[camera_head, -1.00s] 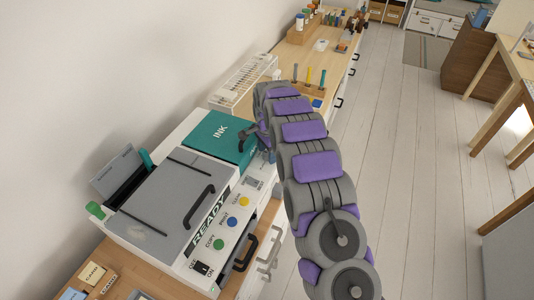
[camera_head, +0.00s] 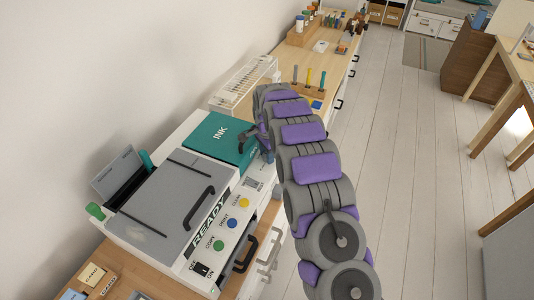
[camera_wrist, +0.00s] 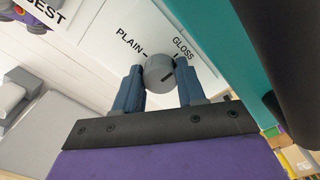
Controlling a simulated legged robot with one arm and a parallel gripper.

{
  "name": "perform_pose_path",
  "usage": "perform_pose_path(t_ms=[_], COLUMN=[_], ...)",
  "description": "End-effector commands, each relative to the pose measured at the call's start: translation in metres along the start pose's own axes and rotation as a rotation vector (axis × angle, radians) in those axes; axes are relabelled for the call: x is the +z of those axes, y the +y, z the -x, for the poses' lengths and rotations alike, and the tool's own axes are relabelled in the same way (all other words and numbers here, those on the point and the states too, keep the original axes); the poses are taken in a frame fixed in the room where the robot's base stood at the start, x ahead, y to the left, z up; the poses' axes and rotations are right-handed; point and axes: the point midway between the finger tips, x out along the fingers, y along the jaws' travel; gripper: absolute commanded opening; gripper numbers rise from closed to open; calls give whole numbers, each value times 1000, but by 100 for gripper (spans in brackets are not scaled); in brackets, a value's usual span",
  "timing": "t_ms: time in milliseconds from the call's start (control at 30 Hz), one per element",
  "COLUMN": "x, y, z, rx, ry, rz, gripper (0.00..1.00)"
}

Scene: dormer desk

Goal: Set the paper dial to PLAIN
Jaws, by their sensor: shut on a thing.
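The paper dial (camera_wrist: 158,75) is a round grey knob on a white panel, between the two blue-grey fingers of my gripper (camera_wrist: 158,88). The fingers are shut on it, one on each side. The PLAIN label (camera_wrist: 129,40) is left of the knob and the GLOSS label (camera_wrist: 184,48) is above right, each with a short tick. A dark mark shows on the knob's face; I cannot tell surely which label it points to. In the head view my gripper (camera_head: 260,143) is at the machine's right end, and the dial is hidden there.
The printing machine (camera_head: 160,205) has a teal INK lid (camera_head: 219,137) close beside my gripper. A READY display and several coloured buttons are along its front. A wooden pen holder (camera_head: 309,92) stands farther along the desk.

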Motion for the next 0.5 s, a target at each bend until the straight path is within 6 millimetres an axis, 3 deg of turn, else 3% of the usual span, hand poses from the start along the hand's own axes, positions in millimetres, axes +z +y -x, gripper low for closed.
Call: perform_pose_path(t_ms=[267,500], x=[0,0], y=[-1,-1], z=[2,4], rx=[-3,-1], ry=[1,1], rz=[51,200], gripper=[9,9])
